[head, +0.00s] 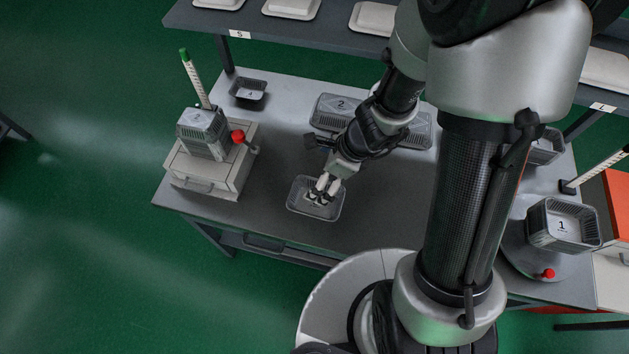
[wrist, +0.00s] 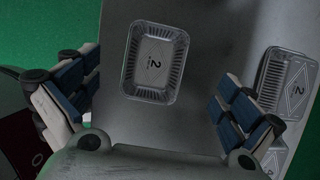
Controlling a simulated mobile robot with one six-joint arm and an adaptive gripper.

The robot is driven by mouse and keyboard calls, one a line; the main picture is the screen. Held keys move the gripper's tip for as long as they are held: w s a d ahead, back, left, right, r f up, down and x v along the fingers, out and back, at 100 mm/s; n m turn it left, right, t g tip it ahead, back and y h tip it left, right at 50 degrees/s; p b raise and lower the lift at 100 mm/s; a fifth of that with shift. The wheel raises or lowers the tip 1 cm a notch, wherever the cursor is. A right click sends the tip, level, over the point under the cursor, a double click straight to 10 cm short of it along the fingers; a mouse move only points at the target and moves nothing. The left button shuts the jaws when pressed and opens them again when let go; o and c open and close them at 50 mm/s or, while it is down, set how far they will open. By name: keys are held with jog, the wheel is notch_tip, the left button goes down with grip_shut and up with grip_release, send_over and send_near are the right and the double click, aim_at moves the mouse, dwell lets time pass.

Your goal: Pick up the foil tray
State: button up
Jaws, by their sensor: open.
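A small silver foil tray (head: 297,204) lies upright and empty on the grey bench, near its front edge. My gripper (head: 321,190) is over it in the head view and hides part of its inside.
A stack of foil trays marked 2 (head: 333,105) stands behind my gripper; stacked trays also show at right in the wrist view (wrist: 287,75). A white box device (head: 212,170) with a red knob stands left. A shelf (head: 300,27) runs along the back.

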jog(key=b, duration=0.5)
send_near(296, 195)
jog(key=shift+d+f, duration=0.2)
jog(key=shift+f, duration=0.6)
jog(key=shift+a+b+x, duration=0.15)
jog(key=shift+b+x, duration=0.75)
jog(key=shift+x, duration=0.65)
jog(key=shift+a+b+x, duration=0.15)
jog(key=shift+b+x, duration=0.7)
jog(key=shift+x, duration=0.75)
jog(key=shift+w+r, duration=0.1)
jog(key=shift+r, duration=0.1)
jog(key=shift+c, duration=0.4)
jog(key=shift+c, duration=1.3)
jog(key=shift+r, duration=0.1)
